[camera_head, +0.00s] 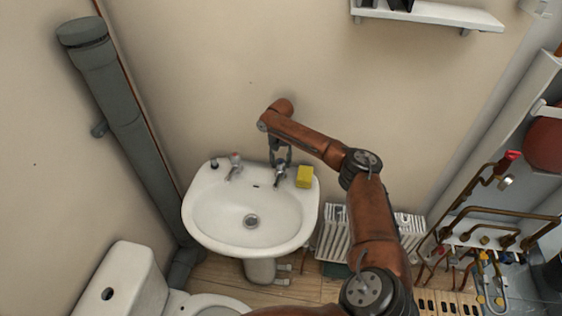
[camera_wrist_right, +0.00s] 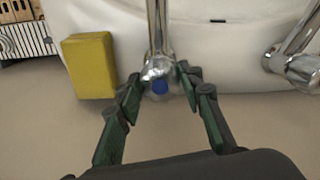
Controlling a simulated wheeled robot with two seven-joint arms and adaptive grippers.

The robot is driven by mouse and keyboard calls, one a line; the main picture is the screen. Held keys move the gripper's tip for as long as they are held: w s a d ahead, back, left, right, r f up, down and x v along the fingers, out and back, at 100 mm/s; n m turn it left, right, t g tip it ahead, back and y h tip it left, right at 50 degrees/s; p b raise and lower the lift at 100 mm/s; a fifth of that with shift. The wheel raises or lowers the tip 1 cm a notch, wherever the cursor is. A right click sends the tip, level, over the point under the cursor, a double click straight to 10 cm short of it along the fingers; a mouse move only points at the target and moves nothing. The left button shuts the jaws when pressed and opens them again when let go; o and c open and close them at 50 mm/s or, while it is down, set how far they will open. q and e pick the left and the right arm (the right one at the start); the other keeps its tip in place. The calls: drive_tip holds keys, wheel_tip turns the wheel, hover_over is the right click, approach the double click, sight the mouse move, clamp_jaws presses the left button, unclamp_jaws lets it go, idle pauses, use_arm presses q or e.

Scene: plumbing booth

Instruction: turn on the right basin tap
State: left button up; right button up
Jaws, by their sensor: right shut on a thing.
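The white basin (camera_head: 232,220) stands against the wall with two chrome taps. The right tap (camera_head: 280,176) is at the basin's back right, beside the yellow sponge. In the right wrist view the right tap (camera_wrist_right: 157,66) has a blue mark on its head. My right gripper (camera_head: 281,155) is at that tap, coming down from above. In the right wrist view its two fingers (camera_wrist_right: 159,90) are closed around the tap head, one on each side. The left tap (camera_head: 235,165), with a red mark, stands apart at the back left. My left gripper is not in view.
A yellow sponge (camera_head: 305,176) sits on the rim close to the right tap, also in the wrist view (camera_wrist_right: 90,66). A dark stopper (camera_head: 214,164) lies at the back left rim. A toilet (camera_head: 130,285), grey pipe (camera_head: 120,110) and radiator (camera_head: 335,235) surround the basin.

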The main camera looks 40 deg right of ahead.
drive_tip(key=shift+r+n+p, duration=0.25)
drive_tip(key=shift+n+p, duration=1.35)
drive_tip(key=shift+p, duration=2.05)
drive_tip(key=shift+f+n+p, duration=0.1)
drive_tip(key=shift+n+p, duration=0.55)
drive_tip(key=shift+n, duration=0.05)
drive_tip(key=n+p, duration=0.1)
drive_tip(key=n, duration=0.2)
drive_tip(key=shift+f+n, duration=0.1)
drive_tip(key=shift+n, duration=0.3)
drive_tip(key=n, duration=0.9)
drive_tip(key=shift+n, duration=2.7)
drive_tip(key=o, duration=1.2)
drive_tip(key=shift+c, duration=0.2)
